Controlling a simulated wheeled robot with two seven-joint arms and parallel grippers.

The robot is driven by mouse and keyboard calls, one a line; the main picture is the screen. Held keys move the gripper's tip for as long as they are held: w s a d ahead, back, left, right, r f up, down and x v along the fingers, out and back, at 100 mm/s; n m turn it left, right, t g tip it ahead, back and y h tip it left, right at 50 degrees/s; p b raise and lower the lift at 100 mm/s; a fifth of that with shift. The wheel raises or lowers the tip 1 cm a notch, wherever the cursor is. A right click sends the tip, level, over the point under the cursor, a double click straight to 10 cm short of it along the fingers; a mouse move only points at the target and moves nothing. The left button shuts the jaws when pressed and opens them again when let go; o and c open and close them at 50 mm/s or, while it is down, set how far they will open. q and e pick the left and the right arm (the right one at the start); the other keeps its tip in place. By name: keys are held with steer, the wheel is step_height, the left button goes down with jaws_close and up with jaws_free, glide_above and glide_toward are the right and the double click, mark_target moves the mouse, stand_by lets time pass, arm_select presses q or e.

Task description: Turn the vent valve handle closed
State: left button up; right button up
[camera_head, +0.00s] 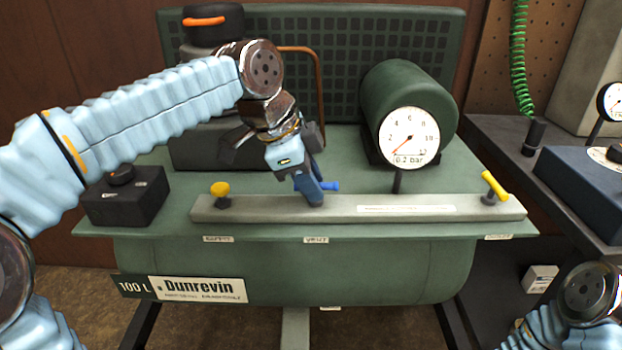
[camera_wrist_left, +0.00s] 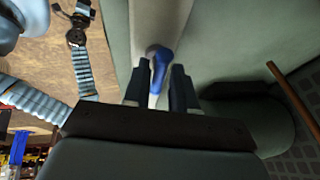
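The blue vent valve handle (camera_head: 331,186) is on the pale manifold bar (camera_head: 400,207), above the label "VENT" (camera_head: 316,240). My left gripper (camera_head: 311,195) points down at it from above and hides most of the valve. In the left wrist view, the blue handle (camera_wrist_left: 160,68) lies between the two fingers of my left gripper (camera_wrist_left: 160,85), with a gap on at least one side. The fingers are apart, and I see no firm grip. My right arm shows only at the lower right edge, and its gripper is not in view.
A yellow valve handle (camera_head: 220,189) stands at the left end of the bar and another yellow handle (camera_head: 495,185) at the right end. The gauge (camera_head: 409,137) reads about 0.2 bar. A black box (camera_head: 124,196) sits at the tank's left, and a blue box (camera_head: 585,190) is on the right bench.

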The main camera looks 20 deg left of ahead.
arm_select(q)
steer(key=shift+o, duration=1)
steer(key=v, duration=1.3)
steer(key=shift+r, duration=0.35)
steer(key=shift+s+a, duration=0.1)
steer(key=shift+s, duration=0.1)
